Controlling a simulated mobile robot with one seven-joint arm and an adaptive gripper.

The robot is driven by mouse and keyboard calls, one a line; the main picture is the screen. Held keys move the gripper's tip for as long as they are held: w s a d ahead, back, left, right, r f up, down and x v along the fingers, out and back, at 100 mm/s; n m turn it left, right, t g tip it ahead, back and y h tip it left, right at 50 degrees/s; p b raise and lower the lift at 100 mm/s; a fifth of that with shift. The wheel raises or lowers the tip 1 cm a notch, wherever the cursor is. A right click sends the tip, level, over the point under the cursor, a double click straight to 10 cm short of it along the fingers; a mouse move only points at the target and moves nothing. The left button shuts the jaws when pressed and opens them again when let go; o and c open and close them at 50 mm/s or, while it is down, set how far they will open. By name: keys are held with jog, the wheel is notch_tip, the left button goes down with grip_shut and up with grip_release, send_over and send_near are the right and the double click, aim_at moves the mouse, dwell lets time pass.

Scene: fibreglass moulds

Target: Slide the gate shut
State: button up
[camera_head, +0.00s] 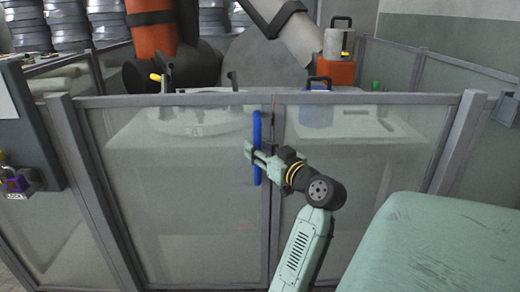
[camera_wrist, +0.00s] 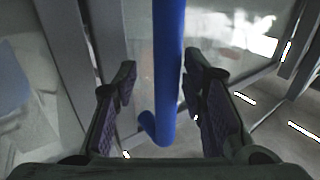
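The gate (camera_head: 175,190) is a grey-framed clear panel in the fence ahead. It has an upright blue bar handle (camera_head: 257,135) near its right edge, beside the middle post. In the head view my gripper (camera_head: 252,152) is at the handle, reaching in from the right. In the wrist view the blue handle (camera_wrist: 168,60) stands between the two fingers of my gripper (camera_wrist: 158,75). The fingers are apart; there is a clear gap on the handle's left, and the right fingertip is close to it. Whether that fingertip touches cannot be told.
A second clear panel (camera_head: 365,185) continues the fence to the right. A pale green rounded object (camera_head: 440,245) fills the lower right. Behind the fence are an orange and grey robot arm (camera_head: 152,35) and a blue container (camera_head: 317,108). A grey cabinet (camera_head: 30,135) stands at left.

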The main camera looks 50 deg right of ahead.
jog(key=v, duration=1.2)
dwell(0.4)
